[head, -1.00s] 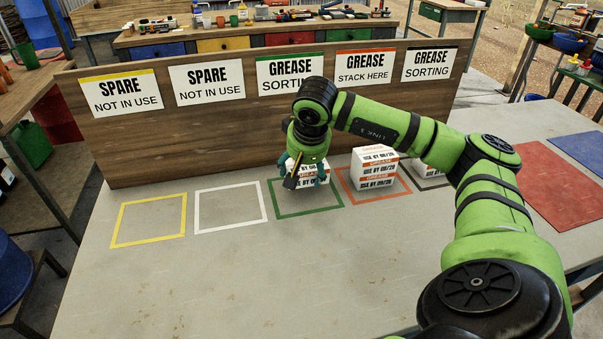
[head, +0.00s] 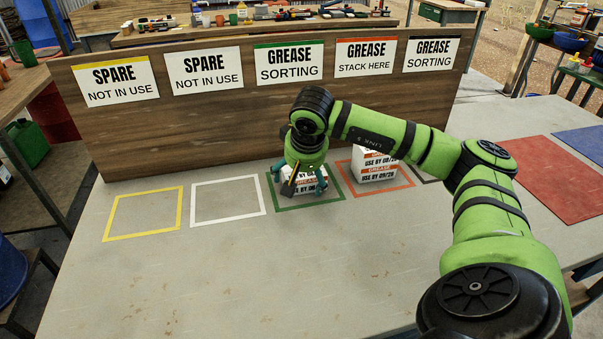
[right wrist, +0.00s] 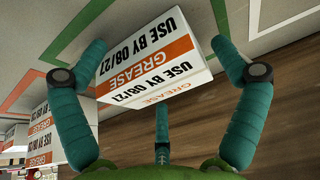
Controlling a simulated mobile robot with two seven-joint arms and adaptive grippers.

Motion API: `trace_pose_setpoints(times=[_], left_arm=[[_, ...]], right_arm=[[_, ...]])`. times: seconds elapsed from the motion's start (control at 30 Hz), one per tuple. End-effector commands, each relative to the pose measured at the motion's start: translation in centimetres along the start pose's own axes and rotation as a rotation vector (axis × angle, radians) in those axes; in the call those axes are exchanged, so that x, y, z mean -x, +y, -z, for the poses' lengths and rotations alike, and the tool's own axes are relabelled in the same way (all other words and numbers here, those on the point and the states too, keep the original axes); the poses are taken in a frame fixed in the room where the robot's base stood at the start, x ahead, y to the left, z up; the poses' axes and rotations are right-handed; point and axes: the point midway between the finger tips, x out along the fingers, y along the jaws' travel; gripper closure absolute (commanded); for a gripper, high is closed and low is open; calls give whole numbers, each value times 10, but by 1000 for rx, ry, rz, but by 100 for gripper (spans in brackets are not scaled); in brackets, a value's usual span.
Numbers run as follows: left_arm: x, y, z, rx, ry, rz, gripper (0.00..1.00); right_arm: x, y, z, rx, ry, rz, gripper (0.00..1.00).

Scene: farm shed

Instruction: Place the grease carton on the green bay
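A white grease carton (head: 303,183) with an orange band sits inside the green-outlined bay (head: 296,207), under the green-topped "Grease sorting" sign. My right gripper (head: 301,187) is over it with its teal fingers spread around it. In the right wrist view the carton (right wrist: 152,65) reads "USE BY 08/27". There the right finger stands clear of it, and the left finger is close to its edge; I cannot tell if that one touches. The third finger is partly behind the carton. My left gripper is not in view.
More grease cartons (head: 375,166) stand in the orange bay, partly behind my right arm; cartons (right wrist: 42,132) also show at the left of the wrist view. The white bay (head: 228,200) and yellow bay (head: 144,212) are empty. A wooden board (head: 200,125) stands behind.

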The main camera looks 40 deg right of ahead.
Motion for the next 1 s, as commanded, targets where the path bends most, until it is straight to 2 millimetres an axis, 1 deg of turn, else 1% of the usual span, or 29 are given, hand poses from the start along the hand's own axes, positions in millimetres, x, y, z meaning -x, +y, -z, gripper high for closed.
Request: trace_pose_setpoints(times=[0.3,0.43,0.57,0.8,0.9,1.0], left_arm=[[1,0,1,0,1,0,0],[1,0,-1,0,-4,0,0],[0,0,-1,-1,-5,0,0],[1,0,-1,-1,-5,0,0],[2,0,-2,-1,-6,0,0],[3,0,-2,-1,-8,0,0]], right_arm=[[1,0,0,0,0,0,0],[8,0,2,0,3,2,0],[32,0,2,1,5,2,0],[85,-1,2,0,5,3,0],[102,0,2,1,5,3,0],[114,-1,2,0,2,3,0]])
